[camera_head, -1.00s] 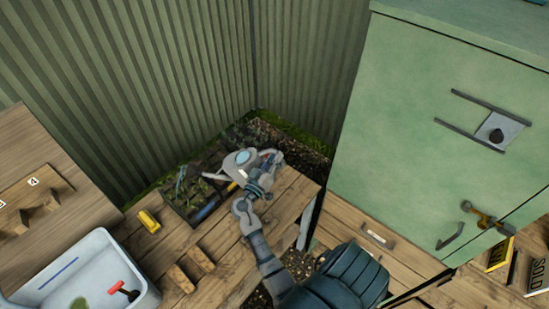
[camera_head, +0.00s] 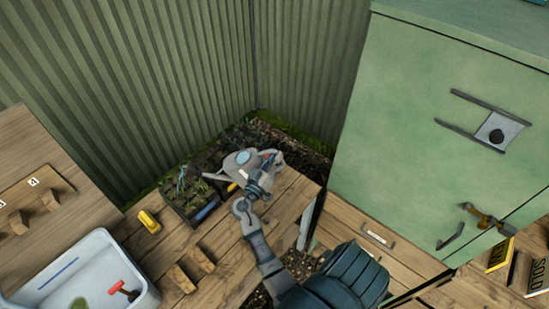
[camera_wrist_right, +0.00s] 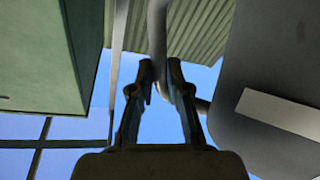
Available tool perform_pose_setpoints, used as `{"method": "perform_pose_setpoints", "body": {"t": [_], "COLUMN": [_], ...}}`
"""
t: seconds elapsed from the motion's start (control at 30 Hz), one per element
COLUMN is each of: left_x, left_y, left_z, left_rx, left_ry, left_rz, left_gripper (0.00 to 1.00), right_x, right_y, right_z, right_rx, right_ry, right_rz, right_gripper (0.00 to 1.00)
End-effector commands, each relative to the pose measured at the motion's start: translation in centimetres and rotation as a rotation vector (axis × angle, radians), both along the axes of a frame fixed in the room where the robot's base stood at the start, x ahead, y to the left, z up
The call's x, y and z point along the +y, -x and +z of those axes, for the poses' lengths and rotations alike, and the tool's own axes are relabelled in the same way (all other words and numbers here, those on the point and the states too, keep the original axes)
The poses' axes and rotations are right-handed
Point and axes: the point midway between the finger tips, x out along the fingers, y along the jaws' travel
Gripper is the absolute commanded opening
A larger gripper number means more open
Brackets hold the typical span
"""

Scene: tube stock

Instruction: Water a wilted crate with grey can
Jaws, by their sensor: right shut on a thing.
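The grey watering can (camera_head: 236,163) is above the wooden workbench at the back corner, beside and partly over a dark crate (camera_head: 203,224) with small green plants. My right gripper (camera_head: 266,172) is shut on the can's handle. In the right wrist view, the gripper fingers (camera_wrist_right: 160,80) close around a grey curved handle (camera_wrist_right: 158,35), with the can's grey body (camera_wrist_right: 265,85) at the right. The can hides part of the crate and its far side. I cannot tell whether water is flowing. My left gripper is not in view.
A white basin (camera_head: 128,262) with a red-handled tool (camera_head: 122,289) stands at front left. A yellow object (camera_head: 149,221) and wooden blocks (camera_head: 190,268) lie on the bench. A green cabinet (camera_head: 450,130) stands close on the right; corrugated walls (camera_head: 130,90) close off the back.

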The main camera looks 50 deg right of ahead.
Motion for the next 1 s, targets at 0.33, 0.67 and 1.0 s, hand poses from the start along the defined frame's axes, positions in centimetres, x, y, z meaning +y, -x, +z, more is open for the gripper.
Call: {"method": "perform_pose_setpoints", "body": {"t": [0.33, 0.67, 1.0], "left_x": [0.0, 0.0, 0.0], "left_y": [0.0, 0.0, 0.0], "left_z": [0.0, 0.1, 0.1], "left_rx": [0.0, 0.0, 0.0], "left_ry": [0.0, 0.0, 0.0], "left_rz": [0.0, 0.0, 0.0], "left_gripper": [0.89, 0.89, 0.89], "right_x": [0.0, 0.1, 0.3], "right_y": [0.0, -0.1, -0.3], "right_z": [0.3, 0.9, 1.7], "right_rx": [-0.006, 0.006, 0.026], "right_ry": [0.002, 0.014, 0.031], "right_rz": [0.0, 0.001, 0.001], "right_gripper": [0.0, 0.0, 0.0]}}
